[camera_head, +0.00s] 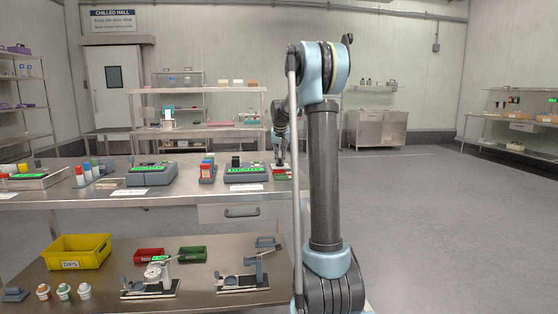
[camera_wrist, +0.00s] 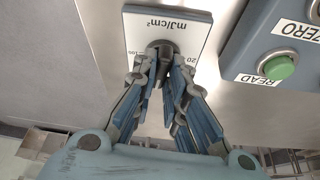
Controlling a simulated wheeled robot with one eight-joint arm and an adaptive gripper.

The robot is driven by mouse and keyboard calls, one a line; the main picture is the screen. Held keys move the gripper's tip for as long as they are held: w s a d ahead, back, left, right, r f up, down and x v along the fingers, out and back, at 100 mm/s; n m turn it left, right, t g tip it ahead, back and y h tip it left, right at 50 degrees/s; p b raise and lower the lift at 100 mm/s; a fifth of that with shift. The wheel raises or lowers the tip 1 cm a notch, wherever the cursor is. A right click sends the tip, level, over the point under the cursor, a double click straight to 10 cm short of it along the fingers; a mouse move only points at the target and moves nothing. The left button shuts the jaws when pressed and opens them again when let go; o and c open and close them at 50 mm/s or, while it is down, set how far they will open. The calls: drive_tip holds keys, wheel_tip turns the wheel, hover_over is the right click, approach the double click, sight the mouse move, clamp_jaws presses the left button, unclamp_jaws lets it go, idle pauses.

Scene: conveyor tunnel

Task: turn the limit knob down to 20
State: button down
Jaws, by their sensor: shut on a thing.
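The limit knob (camera_wrist: 160,47) is dark and round. It sits on a white plate (camera_wrist: 185,22) marked "mJ/cm²", seen upside down in the wrist view, with "20" at the right of the knob and a partly covered number ending in "00" at its left. My gripper (camera_wrist: 163,62) is shut on the knob, its fingers covering most of it. The knob's pointer is hidden, so its setting cannot be read. In the head view my gripper (camera_head: 280,162) reaches down at the right end of the upper bench, too small to show the knob.
Beside the plate in the wrist view is a blue-grey device (camera_wrist: 250,45) with a green READ button (camera_wrist: 276,67) and a ZERO button. In the head view a grey instrument (camera_head: 246,175) stands left of my gripper on the steel bench (camera_head: 180,196). Open floor lies to the right.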

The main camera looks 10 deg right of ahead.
drive_tip(key=n+y, duration=0.1)
drive_tip(key=n, duration=0.3)
drive_tip(key=shift+d+n+y, duration=0.15)
drive_tip(key=shift+n+y, duration=0.15)
drive_tip(key=shift+y, duration=0.1)
drive_tip(key=n, duration=0.2)
drive_tip(key=n+g+y, duration=0.1)
drive_tip(key=n, duration=0.1)
drive_tip(key=shift+w+d+y, duration=0.1)
drive_tip(key=shift+d+y, duration=0.05)
drive_tip(key=shift+y, duration=0.15)
drive_tip(key=n+g+y, duration=0.1)
drive_tip(key=n, duration=0.4)
drive_tip(key=shift+w, duration=0.1)
drive_tip(key=shift+w+d+n+g+y, duration=0.15)
drive_tip(key=shift+n+g, duration=0.25)
drive_tip(key=shift+n, duration=0.5)
drive_tip(key=shift+s+a+n+g+y, duration=0.15)
drive_tip(key=shift+n+g, duration=0.25)
drive_tip(key=shift+n, duration=0.5)
drive_tip(key=shift+w+d, duration=0.1)
drive_tip(key=c, duration=1.6)
unclamp_jaws()
drive_tip(key=v, duration=1.2)
